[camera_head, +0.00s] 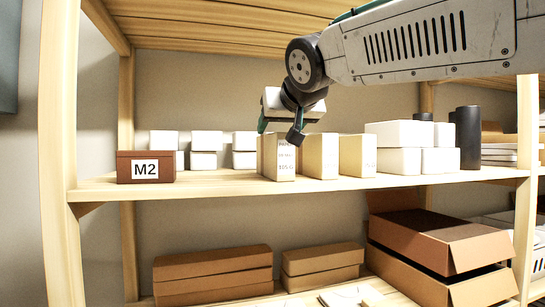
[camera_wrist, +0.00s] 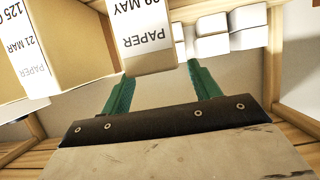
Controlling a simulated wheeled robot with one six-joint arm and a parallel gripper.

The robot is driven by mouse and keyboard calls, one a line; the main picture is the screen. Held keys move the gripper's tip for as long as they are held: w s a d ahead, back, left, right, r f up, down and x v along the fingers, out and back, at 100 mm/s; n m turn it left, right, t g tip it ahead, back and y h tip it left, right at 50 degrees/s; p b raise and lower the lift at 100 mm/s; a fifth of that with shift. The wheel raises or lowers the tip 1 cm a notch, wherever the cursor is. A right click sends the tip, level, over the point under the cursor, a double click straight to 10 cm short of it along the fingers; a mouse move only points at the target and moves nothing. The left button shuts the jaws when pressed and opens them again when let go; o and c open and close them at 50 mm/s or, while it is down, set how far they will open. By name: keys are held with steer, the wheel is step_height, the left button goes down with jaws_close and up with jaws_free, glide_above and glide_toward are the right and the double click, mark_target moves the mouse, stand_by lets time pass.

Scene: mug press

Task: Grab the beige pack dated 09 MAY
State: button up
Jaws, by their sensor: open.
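The beige pack dated 09 MAY (camera_wrist: 147,36) shows upside down at the top of the wrist view, with a white label also reading PAPER. In the head view it appears to be the leftmost beige pack (camera_head: 279,162) of three standing on the shelf. Nothing is held. Whether the fingers touch the pack is not clear.
A beige pack labelled 21 MAR (camera_wrist: 62,45) stands beside it, with a third beige pack (camera_head: 357,156) further right. White boxes (camera_head: 206,141) stand behind. A brown M2 box (camera_head: 146,167) sits left on the wooden shelf (camera_head: 225,184), with bare shelf between.

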steer(key=x, duration=0.3)
steer(key=shift+w+a+f, duration=0.1)
steer(key=shift+w+f, duration=0.05)
steer(key=shift+w, duration=0.1)
steer(key=c, duration=1.3)
jaws_close()
